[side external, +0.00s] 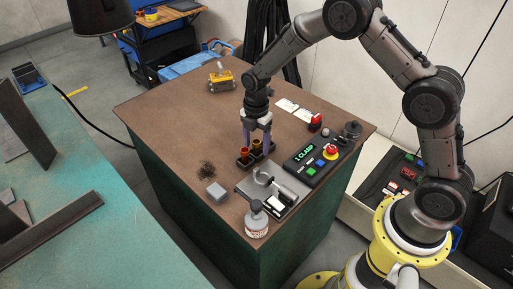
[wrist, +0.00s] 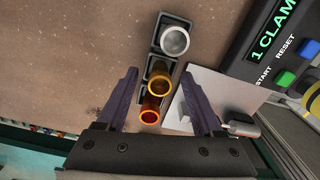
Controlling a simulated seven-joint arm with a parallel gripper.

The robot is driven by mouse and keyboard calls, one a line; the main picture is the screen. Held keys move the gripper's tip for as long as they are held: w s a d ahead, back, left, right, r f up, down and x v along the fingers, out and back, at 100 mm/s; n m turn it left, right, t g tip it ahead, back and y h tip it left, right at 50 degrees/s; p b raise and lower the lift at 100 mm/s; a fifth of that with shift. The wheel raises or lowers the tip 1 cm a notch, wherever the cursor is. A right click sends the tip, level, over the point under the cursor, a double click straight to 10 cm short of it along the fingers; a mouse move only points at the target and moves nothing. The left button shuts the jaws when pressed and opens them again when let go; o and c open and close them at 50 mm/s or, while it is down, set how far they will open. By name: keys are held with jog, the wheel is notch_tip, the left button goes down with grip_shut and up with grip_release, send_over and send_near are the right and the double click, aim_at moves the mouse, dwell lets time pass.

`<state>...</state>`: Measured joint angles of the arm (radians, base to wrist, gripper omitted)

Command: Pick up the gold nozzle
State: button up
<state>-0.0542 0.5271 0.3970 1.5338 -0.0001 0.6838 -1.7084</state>
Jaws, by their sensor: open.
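The gold nozzle (wrist: 160,76) stands in the middle slot of a black holder (wrist: 153,50) in the wrist view. A silver nozzle (wrist: 174,42) stands in the slot above it and an orange copper nozzle (wrist: 151,112) below it. My gripper (wrist: 159,86) is open and empty, with one purple-grey finger on each side of the gold nozzle and apart from it. In the side external view my gripper (side external: 258,148) points down over the black holder (side external: 243,164). Its fingers partly hide the nozzles there.
A control box (side external: 309,162) with a screen and buttons lies right of the holder. A grey metal fixture (side external: 284,207) and a white-labelled bottle (side external: 256,220) stand in front. The brown tabletop (side external: 165,110) is clear at left.

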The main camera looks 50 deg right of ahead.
grip_shut()
dwell(0.3)
